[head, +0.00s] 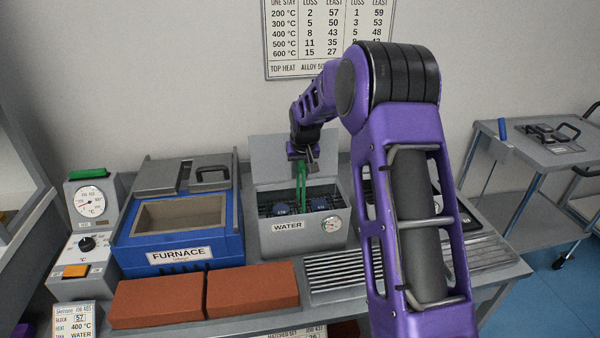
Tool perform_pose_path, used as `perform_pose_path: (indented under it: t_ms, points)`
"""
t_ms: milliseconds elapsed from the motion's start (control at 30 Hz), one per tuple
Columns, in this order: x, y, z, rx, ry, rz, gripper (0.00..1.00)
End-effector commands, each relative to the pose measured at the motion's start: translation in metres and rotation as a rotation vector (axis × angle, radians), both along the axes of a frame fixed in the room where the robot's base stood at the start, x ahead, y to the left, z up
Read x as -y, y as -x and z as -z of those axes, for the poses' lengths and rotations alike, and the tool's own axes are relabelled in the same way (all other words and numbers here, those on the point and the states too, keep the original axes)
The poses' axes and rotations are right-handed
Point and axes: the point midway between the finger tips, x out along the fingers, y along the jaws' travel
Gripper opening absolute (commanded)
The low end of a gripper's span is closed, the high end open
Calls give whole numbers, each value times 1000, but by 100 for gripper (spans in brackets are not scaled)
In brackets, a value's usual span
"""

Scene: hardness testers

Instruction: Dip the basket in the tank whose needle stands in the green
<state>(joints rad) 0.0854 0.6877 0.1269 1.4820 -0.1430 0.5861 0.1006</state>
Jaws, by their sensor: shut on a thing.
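The WATER tank (265,243) is a grey metal box with its lid raised at the back and a small round dial (332,225) on its front right. The dial's needle is too small to read. A dark wire basket (264,210) is in the tank's mouth, with blue blocks (320,204) inside. Its tall green handle (301,188) rises to my gripper (303,160), which is shut on the handle above the tank. I cannot tell how deep the basket sits. Another tank (368,187) to the right is mostly hidden behind my purple arm.
A blue furnace (180,252) stands left of the tank, beside a dial and knob panel (88,235). Red-brown bricks (252,288) and a slatted rack (335,272) lie in front. A job card (75,320) reads 400 °C and WATER. A trolley (535,150) stands at right.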

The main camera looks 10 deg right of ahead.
Motion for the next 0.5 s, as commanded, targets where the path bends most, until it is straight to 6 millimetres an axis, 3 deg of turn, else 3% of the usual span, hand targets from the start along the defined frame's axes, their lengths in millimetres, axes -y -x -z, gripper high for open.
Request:
perform_pose_path:
  t_ms: [200,500]
  points:
    - [0,-1,-10,6,0,0,0]
    - [0,-1,-4,5,0,0,0]
